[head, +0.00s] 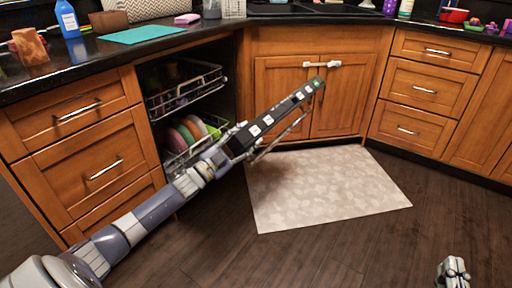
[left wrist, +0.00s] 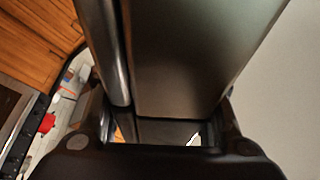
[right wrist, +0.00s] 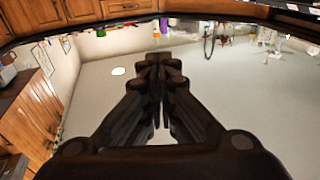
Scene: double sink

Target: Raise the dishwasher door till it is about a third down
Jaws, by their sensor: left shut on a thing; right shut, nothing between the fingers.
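The dishwasher door (head: 270,122) stands partway open, tilted outward from the cabinet. Its black control strip with small labels faces up in the head view, and its front face is mostly hidden there. In the left wrist view the steel door panel (left wrist: 195,55) and its round bar handle (left wrist: 108,50) fill the middle. My left gripper (head: 228,150) is shut on the door at the left end of the strip; its fingertips are partly hidden. My right gripper (head: 453,268) is shut and empty, low at the right, far from the door; its closed fingers show in the right wrist view (right wrist: 160,90).
Inside the dishwasher, the upper rack (head: 188,92) and lower rack with colourful plates (head: 185,132) show. Wooden drawers (head: 95,165) stand left of it. A beige mat (head: 325,190) lies on the dark floor. A white latch (head: 322,64) sits on the sink cabinet. Floor at right is clear.

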